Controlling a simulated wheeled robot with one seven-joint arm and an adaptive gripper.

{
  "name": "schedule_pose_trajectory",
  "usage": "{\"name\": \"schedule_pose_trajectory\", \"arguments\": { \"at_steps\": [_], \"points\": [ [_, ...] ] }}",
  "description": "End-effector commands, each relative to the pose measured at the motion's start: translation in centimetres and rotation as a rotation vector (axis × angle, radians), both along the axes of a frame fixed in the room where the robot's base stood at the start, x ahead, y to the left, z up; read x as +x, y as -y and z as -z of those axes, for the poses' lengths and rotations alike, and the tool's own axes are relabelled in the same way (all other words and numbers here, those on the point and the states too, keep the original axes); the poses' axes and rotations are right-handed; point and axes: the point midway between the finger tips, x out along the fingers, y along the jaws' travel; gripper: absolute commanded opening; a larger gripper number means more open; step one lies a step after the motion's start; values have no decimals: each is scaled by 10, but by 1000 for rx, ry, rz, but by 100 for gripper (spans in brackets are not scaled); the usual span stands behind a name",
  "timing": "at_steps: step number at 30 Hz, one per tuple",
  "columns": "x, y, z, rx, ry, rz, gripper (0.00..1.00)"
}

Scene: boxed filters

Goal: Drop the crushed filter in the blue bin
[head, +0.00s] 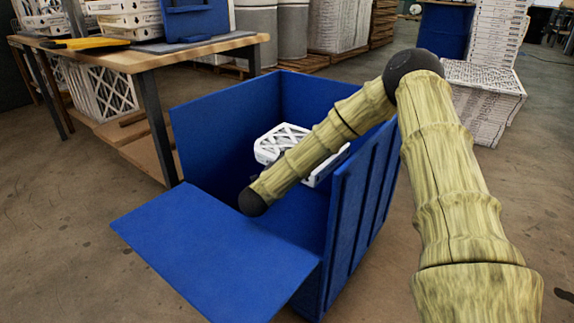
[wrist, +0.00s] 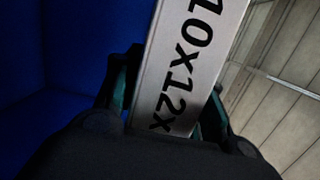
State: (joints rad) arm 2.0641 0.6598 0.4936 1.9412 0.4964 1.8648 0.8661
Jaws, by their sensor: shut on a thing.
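The blue bin (head: 345,220) stands open on the floor with its front flap folded down. A white filter (head: 280,139) with a lattice face shows at the bin's opening, partly hidden behind my arm. I cannot tell from here how crushed it is. In the wrist view, my gripper (wrist: 168,100) is shut on the filter (wrist: 192,62), with a finger on each side of its edge, printed "10x12x". Blue bin wall (wrist: 60,50) fills the left of that view. My gripper is hidden in the head view. I cannot tell whether the filter touches the bin.
Stacked white boxes (head: 483,95) stand behind on the right. Grey drums (head: 257,30) stand at the back. The floor at front left is clear.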

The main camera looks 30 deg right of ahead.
Motion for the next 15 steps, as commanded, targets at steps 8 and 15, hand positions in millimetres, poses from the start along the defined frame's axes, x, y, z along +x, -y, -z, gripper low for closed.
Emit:
{"name": "schedule_pose_trajectory", "arguments": {
  "at_steps": [8,15],
  "points": [
    [2,4,0,0,0,0,13],
    [2,4,0,0,0,0,56]
  ]
}}
